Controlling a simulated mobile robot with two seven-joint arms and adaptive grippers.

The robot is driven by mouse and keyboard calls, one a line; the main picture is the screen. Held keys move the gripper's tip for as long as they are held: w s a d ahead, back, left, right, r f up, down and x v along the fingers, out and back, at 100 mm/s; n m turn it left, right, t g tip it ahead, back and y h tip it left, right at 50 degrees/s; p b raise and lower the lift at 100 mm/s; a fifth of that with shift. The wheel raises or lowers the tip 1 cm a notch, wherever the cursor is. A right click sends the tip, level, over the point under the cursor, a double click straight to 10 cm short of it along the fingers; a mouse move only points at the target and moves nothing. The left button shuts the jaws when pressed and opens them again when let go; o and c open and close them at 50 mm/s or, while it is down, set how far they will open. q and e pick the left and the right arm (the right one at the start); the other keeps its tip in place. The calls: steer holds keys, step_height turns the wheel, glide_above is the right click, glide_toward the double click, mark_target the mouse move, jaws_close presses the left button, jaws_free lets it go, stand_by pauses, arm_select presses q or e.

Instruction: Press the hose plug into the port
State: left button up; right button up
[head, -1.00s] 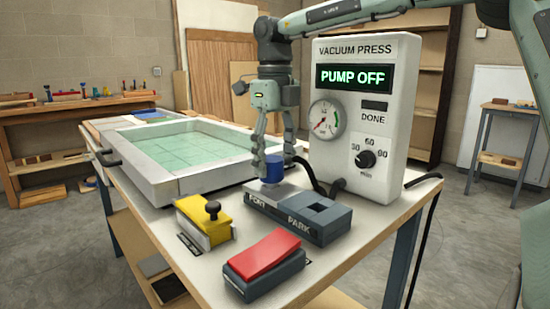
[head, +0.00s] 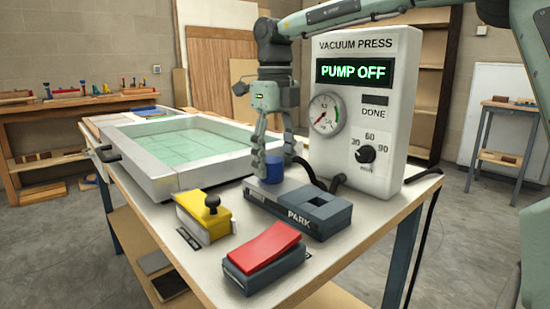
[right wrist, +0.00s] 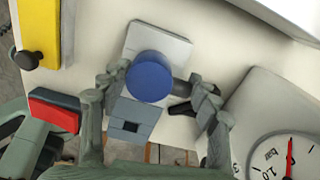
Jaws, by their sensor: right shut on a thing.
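The blue hose plug (head: 274,170) is upright between the fingers of my right gripper (head: 273,160), at the port end of the grey block (head: 318,222). The right wrist view shows the plug's round blue top (right wrist: 150,77) between the two fingers of the right gripper (right wrist: 155,88), over the block (right wrist: 137,113). The plug hides the port opening, so I cannot tell how deep it sits. The square PARK opening (head: 321,201) is empty. My left gripper is in neither view.
The white vacuum press box (head: 365,110) stands close behind the block and reads PUMP OFF. Dark hoses (head: 338,182) lie between them. A yellow unit with a black knob (head: 203,217) and a red rocker switch (head: 264,247) stand in front. The framed press bed (head: 180,155) is at left.

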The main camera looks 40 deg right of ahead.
mark_target(275, 158)
steer(key=o, duration=1.3)
steer(key=shift+r, duration=0.1)
step_height(275, 158, up, 12)
steer(key=shift+r, duration=0.1)
